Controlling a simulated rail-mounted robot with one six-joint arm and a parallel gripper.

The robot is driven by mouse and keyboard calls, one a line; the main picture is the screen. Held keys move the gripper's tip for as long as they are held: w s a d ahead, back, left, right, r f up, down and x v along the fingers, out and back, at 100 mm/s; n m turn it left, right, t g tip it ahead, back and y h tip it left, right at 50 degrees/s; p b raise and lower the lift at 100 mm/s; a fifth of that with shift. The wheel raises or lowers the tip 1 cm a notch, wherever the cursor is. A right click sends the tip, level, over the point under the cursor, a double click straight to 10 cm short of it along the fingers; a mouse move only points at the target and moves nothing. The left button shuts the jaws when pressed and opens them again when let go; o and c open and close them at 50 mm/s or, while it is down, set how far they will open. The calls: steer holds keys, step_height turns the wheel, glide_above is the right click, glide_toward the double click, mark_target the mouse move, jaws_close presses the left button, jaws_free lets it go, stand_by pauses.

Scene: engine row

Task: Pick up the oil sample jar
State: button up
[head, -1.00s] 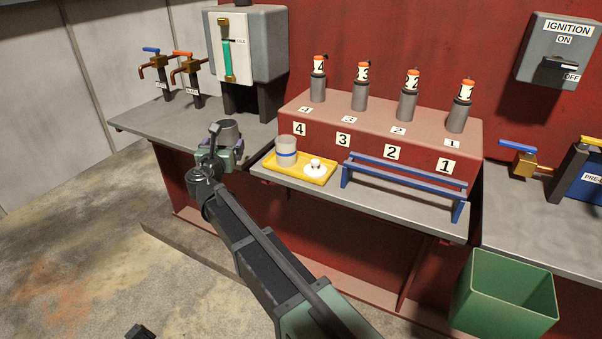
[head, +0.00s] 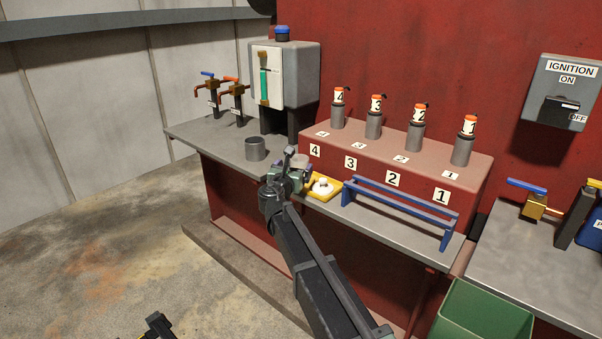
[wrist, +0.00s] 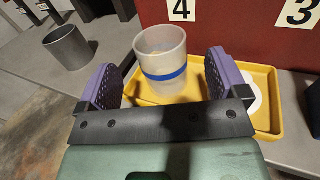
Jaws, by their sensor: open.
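The oil sample jar (wrist: 163,45) is a translucent pale cup with a blue band, upright on the yellow tray (wrist: 265,75). In the head view the jar (head: 302,159) is partly hidden behind my gripper (head: 288,170). In the wrist view my gripper (wrist: 163,82) is open, with one purple finger on each side of the jar's lower part. Gaps show between the jar and both fingers, and nothing is held. A round white lid with a knob (head: 323,186) lies on the tray to the right of the jar.
A grey metal cup (head: 255,149) stands on the bench left of the tray. A blue rack (head: 400,205) stands right of the tray, in front of the red block (head: 400,165) with numbered injectors. A green bin (head: 480,318) is at lower right.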

steer(key=x, duration=0.5)
steer(key=shift+w+d+r, duration=0.1)
steer(key=shift+w, duration=0.3)
steer(key=shift+s, duration=0.1)
steer(key=c, duration=1)
step_height(320, 180, up, 20)
steer(key=p, duration=2)
